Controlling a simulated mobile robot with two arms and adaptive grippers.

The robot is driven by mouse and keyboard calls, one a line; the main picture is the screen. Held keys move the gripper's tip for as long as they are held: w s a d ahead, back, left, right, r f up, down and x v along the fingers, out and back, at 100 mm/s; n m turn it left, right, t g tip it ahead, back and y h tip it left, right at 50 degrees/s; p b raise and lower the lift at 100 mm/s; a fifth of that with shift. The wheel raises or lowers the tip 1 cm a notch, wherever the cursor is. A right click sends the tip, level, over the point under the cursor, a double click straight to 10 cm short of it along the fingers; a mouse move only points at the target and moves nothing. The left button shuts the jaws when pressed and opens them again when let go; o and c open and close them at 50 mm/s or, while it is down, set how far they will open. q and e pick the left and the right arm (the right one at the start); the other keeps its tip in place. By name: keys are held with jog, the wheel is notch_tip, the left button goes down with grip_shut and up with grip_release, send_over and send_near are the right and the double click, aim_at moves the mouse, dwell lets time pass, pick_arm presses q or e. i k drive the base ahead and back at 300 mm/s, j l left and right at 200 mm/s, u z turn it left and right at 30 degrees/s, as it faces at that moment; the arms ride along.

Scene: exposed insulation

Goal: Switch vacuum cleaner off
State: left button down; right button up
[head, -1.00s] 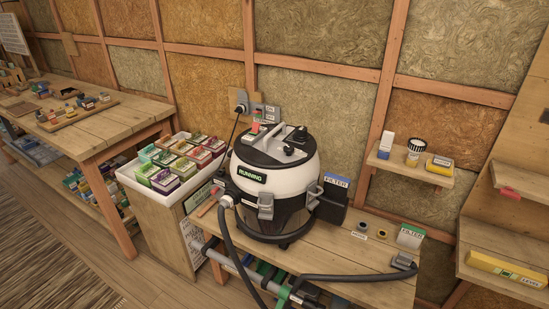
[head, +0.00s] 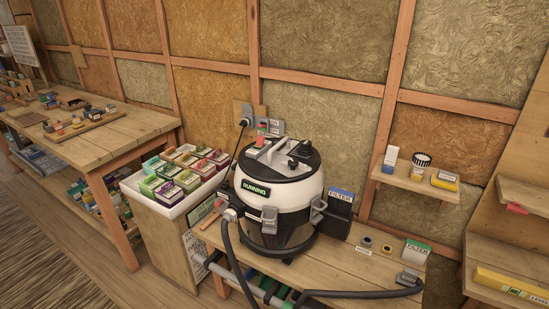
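The vacuum cleaner (head: 285,195) stands upright on a low wooden bench (head: 345,262). It has a white drum, a dark lower body and a dark top with a grey handle. A green-lettered "RUNNING" label (head: 256,188) shows on its front. A small red part (head: 262,141) shows at the top left of the lid; I cannot tell whether it is a switch. A black knob (head: 301,148) sits on the lid's right. A black cord runs up to a wall outlet (head: 246,118). Neither of my grippers is in view.
A white crate of colourful boxes (head: 172,207) stands left of the vacuum. The hose (head: 335,294) loops along the bench front. A wall shelf (head: 415,183) holds small items at right. A worktable (head: 120,132) stands at left, with open floor before it.

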aim_at(260, 140)
jog(key=i+j+z, duration=0.1)
jog(key=z, duration=0.3)
jog(key=i+j+z, duration=0.1)
jog(key=z, duration=0.3)
jog(key=j+z, duration=0.25)
jog(key=z, duration=0.2)
jog(key=i+j+z, duration=0.15)
jog(key=j+z, duration=0.15)
jog(key=j, duration=1.05)
jog(key=j+z, duration=0.3)
jog(key=j, duration=1.05)
